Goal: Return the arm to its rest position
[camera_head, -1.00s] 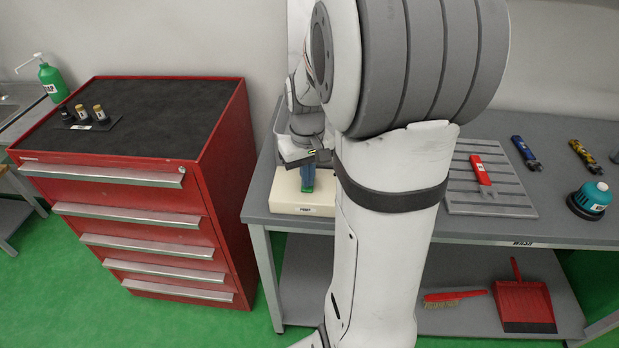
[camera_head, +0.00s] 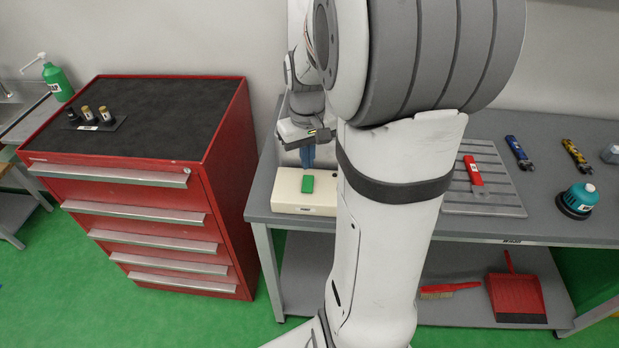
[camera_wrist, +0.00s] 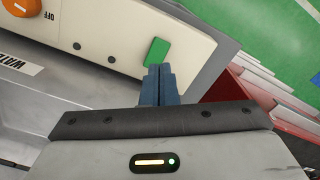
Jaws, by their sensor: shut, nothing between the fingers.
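My gripper (camera_head: 307,158) is shut and empty, with its blue fingers pointing down over the back part of a cream box on the grey bench. A green button or block (camera_head: 307,184) shows on the box just in front of the fingers. In the wrist view, my gripper's closed fingertips (camera_wrist: 158,70) appear just below the green piece (camera_wrist: 157,51), seemingly apart from it. My large white and grey arm fills the middle of the head view and hides part of the bench and box.
A red drawer cabinet (camera_head: 222,150) stands left of the bench (camera_head: 262,195). A grooved tray (camera_head: 500,203) holds a red tool (camera_head: 473,172). Blue (camera_head: 518,152) and yellow (camera_head: 575,155) tools and a teal sander (camera_head: 580,199) lie right. The wrist view shows an orange knob (camera_wrist: 18,6) on the box.

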